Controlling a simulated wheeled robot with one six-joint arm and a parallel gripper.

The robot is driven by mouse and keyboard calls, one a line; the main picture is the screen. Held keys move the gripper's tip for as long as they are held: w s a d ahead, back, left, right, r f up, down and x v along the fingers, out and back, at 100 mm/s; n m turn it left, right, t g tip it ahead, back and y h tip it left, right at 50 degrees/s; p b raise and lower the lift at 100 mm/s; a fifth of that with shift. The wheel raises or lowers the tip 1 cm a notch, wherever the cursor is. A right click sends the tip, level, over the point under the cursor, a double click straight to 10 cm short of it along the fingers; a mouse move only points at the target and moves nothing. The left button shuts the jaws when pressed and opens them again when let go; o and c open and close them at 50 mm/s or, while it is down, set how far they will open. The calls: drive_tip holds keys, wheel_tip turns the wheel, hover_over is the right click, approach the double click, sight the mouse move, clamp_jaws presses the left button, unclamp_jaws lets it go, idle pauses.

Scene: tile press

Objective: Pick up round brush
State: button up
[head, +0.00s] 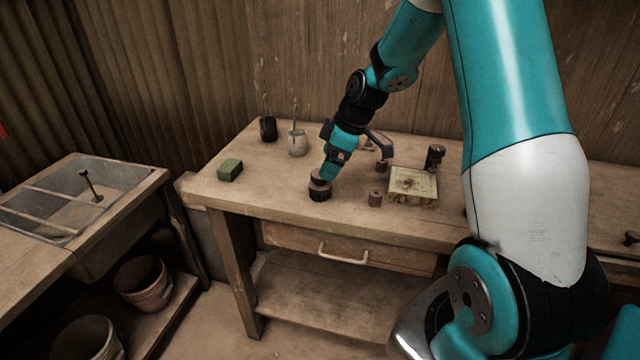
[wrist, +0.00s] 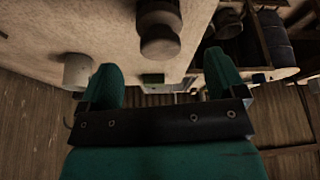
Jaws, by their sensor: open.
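The round brush (head: 319,191), a squat dark round piece with a brownish top, stands on the wooden workbench (head: 270,185) near its front edge. It also shows in the wrist view (wrist: 160,32), at the top middle, beyond the fingertips. My gripper (head: 324,176) points down right over the brush in the head view and partly hides its top. In the wrist view my gripper (wrist: 163,75) has its two teal fingers wide apart with nothing between them. Whether a fingertip touches the brush is hard to tell.
A green block (head: 230,169), a dark cup (head: 268,129) and a pale pot (head: 298,145) stand to the left. Small brown cylinders (head: 375,199), a pale tile-like block (head: 413,190) and a dark jar (head: 434,157) stand to the right. A sink (head: 75,195) is far left.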

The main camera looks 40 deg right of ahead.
sight(319, 181)
drive_tip(key=shift+p+x, duration=0.75)
drive_tip(key=shift+x, duration=2.8)
drive_tip(key=shift+s, duration=0.1)
drive_tip(key=c, duration=1)
wheel_tip(319, 181, up, 20)
drive_tip(key=b, duration=0.1)
drive_tip(key=shift+b, duration=0.3)
